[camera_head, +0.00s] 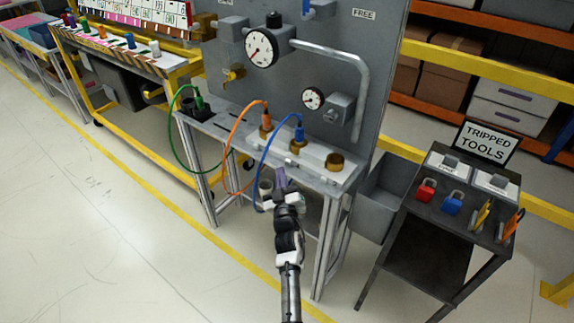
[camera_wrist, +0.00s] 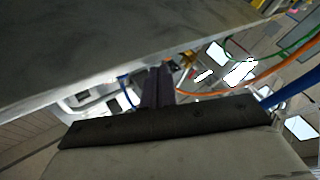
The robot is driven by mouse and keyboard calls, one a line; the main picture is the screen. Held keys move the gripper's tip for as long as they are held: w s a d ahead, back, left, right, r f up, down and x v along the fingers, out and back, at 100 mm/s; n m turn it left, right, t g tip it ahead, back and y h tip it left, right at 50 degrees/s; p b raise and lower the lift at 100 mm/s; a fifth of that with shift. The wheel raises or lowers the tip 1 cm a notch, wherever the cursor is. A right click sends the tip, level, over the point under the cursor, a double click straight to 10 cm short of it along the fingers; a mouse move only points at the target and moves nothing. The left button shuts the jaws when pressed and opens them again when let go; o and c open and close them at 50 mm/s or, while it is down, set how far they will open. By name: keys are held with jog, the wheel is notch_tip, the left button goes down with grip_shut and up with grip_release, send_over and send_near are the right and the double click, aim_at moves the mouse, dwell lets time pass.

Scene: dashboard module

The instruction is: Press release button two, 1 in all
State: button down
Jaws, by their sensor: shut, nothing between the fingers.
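The bench (camera_head: 222,134) carries a row of brass sockets. An orange plug (camera_head: 266,120) and a blue plug (camera_head: 299,133) stand in two of them; the brass socket at right (camera_head: 334,161) is empty. Small fittings show along the front edge, but I cannot tell which is release button two. My gripper (camera_head: 281,177) is shut and empty, in front of the bench edge below the blue plug. In the wrist view its dark fingers (camera_wrist: 156,86) are together beside a large grey surface (camera_wrist: 100,45). Contact with any button cannot be seen.
A blue hose (camera_head: 264,160) and an orange hose (camera_head: 230,140) loop down close to my gripper. A green hose (camera_head: 173,135) hangs at left. A gauge panel (camera_head: 225,62) rises behind. A grey bin (camera_head: 382,195) and a tripped-tools cart (camera_head: 435,205) stand right. Floor at left is clear.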

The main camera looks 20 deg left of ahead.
jog(key=s+b, duration=0.1)
jog(key=s+a+b, duration=0.1)
jog(key=s+b, duration=0.2)
jog(key=shift+a+r, duration=0.15)
jog(key=shift+a, duration=0.1)
dwell(0.7)
